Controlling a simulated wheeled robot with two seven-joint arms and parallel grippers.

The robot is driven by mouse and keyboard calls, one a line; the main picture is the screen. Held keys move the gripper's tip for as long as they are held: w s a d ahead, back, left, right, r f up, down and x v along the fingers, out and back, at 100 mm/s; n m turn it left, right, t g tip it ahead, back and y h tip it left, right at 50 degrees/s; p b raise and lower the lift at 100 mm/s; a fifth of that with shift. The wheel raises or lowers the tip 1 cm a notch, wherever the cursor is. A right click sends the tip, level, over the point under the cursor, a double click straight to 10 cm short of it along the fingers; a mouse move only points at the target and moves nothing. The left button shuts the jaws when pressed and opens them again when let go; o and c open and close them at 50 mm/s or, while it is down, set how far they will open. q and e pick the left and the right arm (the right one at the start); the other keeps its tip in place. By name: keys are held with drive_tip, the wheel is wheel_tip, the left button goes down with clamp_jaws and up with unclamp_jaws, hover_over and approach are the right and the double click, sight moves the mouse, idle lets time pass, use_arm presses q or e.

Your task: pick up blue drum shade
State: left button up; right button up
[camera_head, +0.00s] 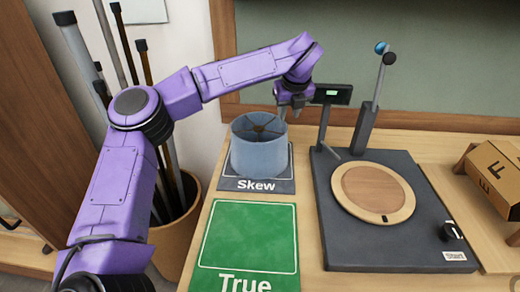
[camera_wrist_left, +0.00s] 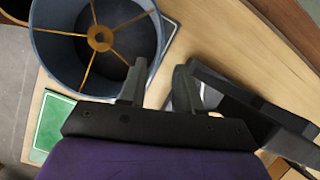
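The blue drum shade (camera_head: 259,158) stands upright on the dark "Skew" mat (camera_head: 230,184), open end up, with spokes meeting at a hub inside. My left gripper (camera_head: 290,108) is at the shade's back right rim, pointing down. In the left wrist view the gripper (camera_wrist_left: 156,86) is open, with a clear gap between its fingers. There one finger overlaps the rim of the shade (camera_wrist_left: 60,68) and the other is outside it. I cannot tell whether either finger touches the wall. My right gripper is not in view.
A green "True" mat (camera_head: 248,240) lies in front of the shade, empty. A dark machine with a round wooden disc (camera_head: 378,194) and an upright display post (camera_head: 326,120) stands close on the right. A cardboard box (camera_head: 495,175) is at the far right. A bin of poles (camera_head: 178,225) stands left.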

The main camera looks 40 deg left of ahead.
sight(284, 130)
use_arm(q)
drive_tip(key=p+x, duration=0.2)
drive_tip(key=x, duration=0.7)
drive_tip(key=shift+f, duration=0.1)
drive_tip(key=shift+a+f, duration=0.15)
drive_tip(key=shift+f, duration=0.1)
clamp_jaws()
